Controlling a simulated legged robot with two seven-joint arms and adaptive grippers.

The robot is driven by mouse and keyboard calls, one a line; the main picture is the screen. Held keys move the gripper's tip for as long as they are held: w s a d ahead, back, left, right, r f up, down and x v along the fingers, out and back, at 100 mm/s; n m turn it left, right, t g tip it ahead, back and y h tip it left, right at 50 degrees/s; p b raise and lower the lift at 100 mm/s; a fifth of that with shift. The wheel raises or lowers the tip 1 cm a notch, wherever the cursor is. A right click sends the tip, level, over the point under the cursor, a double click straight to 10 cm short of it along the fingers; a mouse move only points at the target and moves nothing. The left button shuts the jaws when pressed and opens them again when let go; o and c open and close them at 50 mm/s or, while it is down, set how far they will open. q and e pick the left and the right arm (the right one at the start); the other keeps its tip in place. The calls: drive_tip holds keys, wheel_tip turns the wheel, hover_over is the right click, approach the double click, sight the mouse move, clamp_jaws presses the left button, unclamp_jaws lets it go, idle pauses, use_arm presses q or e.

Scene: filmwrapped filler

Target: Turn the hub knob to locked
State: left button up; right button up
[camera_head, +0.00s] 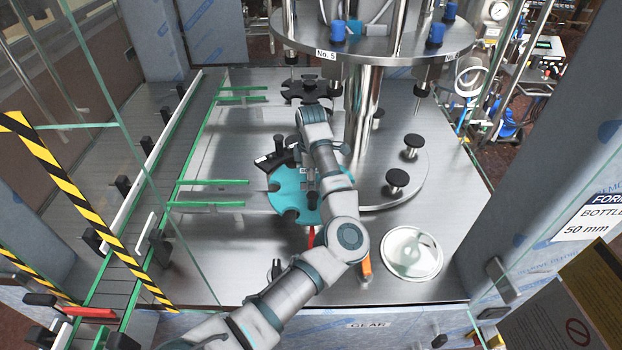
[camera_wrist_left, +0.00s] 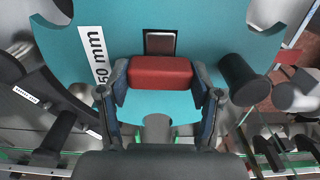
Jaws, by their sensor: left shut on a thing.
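The teal star wheel (camera_head: 285,188) lies flat on the steel machine deck, left of the central column, partly hidden by my left arm. In the left wrist view the wheel (camera_wrist_left: 200,35) carries a white "50 mm" label. The hub knob (camera_wrist_left: 160,76), a red block, sits over the wheel's middle with a dark square piece beside it. My left gripper (camera_wrist_left: 160,88) has one finger on each side of the red block and is shut on it. In the head view my left gripper (camera_head: 311,186) is over the wheel, and the knob is hidden. My right gripper is not in view.
A black star wheel (camera_head: 306,90) sits behind. A conveyor (camera_head: 165,165) with guide rails runs along the left. Black-capped posts (camera_head: 397,179) stand right of the column (camera_head: 364,130). A round steel disc (camera_head: 411,253) lies at the front right. Clear panels and grey pillars enclose the deck.

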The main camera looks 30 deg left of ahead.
use_arm(q)
drive_tip(key=shift+w, duration=0.1)
drive_tip(key=o, duration=1.1)
drive_tip(key=shift+w, duration=0.15)
drive_tip(key=shift+o, duration=0.2)
drive_tip(key=shift+d, duration=0.1)
drive_tip(key=shift+r, duration=0.5)
wheel_tip(320, 180, up, 11)
drive_tip(key=shift+f, duration=0.15)
